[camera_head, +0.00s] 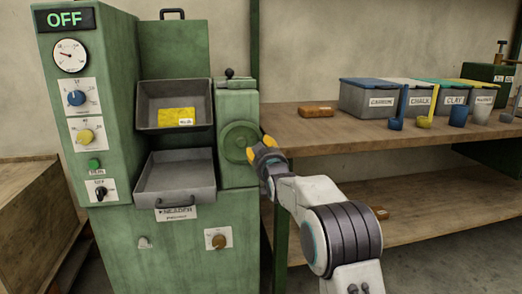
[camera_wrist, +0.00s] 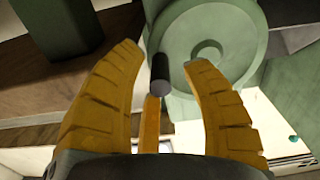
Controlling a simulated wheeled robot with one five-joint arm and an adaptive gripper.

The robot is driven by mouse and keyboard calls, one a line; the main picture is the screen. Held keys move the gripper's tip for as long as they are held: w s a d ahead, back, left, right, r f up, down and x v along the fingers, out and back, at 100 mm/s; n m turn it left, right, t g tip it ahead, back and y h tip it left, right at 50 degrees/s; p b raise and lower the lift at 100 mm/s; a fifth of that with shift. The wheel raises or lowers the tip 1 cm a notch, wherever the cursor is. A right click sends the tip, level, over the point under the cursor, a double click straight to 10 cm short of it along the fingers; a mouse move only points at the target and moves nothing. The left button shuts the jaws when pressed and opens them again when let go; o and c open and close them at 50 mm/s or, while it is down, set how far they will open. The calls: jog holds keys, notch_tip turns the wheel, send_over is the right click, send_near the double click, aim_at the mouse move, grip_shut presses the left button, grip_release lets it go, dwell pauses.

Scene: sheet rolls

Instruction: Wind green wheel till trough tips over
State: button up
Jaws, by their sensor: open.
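The green wheel (camera_head: 238,135) is on the right side of the green machine. In the wrist view the wheel (camera_wrist: 212,42) is a round disc with a dark cylindrical handle (camera_wrist: 159,72). My gripper (camera_head: 256,147) is at the wheel's right side. In the wrist view my gripper (camera_wrist: 163,57) is open, with the handle between its yellow fingers and gaps on both sides. The grey trough (camera_head: 146,121) sits in the machine with a yellow labelled block (camera_head: 176,116) in it. The trough looks upright, not tipped over.
An empty grey tray (camera_head: 175,183) is below the trough. Dials and knobs line the machine's left panel (camera_head: 78,98) under an OFF sign (camera_head: 64,19). A wooden bench (camera_head: 330,137) with labelled bins (camera_head: 367,99) and a brown block (camera_head: 317,111) stands right of the wheel.

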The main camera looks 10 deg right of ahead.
jog(key=shift+w, duration=0.65)
jog(key=shift+c, duration=0.4)
grip_shut()
